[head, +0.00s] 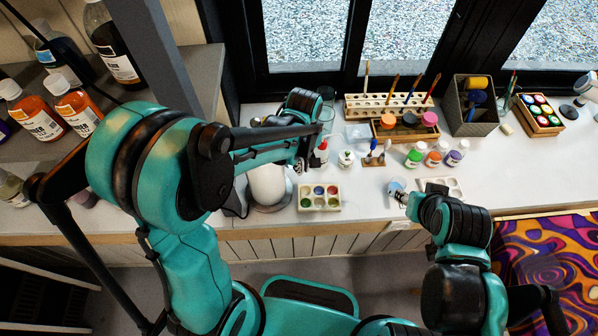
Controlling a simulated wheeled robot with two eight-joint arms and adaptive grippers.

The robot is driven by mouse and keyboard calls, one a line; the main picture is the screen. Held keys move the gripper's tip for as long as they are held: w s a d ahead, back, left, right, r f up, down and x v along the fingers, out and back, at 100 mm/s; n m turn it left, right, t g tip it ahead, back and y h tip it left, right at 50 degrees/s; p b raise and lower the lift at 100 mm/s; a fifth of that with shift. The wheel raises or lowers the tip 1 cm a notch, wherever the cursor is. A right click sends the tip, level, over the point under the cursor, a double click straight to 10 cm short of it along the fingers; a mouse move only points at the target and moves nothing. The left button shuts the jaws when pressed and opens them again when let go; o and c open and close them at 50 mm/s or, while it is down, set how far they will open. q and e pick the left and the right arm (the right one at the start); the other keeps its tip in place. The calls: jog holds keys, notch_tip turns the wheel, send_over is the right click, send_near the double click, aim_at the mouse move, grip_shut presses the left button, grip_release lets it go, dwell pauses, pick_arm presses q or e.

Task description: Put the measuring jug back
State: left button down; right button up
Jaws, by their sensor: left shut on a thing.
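A clear, see-through vessel that looks like the measuring jug (327,114) is at the back of the white counter, left of the brush rack. My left gripper (316,112) is against it and shut on it; my arm's dark links partly cover the contact. I cannot tell whether the jug touches the counter. My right gripper (397,192) is low over the counter's front edge, by a small pale blue and white thing. Its fingers are too small to read.
A wooden brush rack (375,105), a grey bin (467,108) and a paint box (539,114) line the back. Several small paint bottles (415,155) stand mid-counter. A paint palette (319,197) lies near the front. Bottles (38,117) fill the left shelf.

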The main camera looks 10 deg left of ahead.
pick_arm(q)
jog(key=shift+f+b, duration=0.65)
jog(key=shift+f, duration=1.8)
jog(key=c, duration=2)
grip_release()
jog(key=shift+f, duration=0.15)
jog(key=o, duration=0.4)
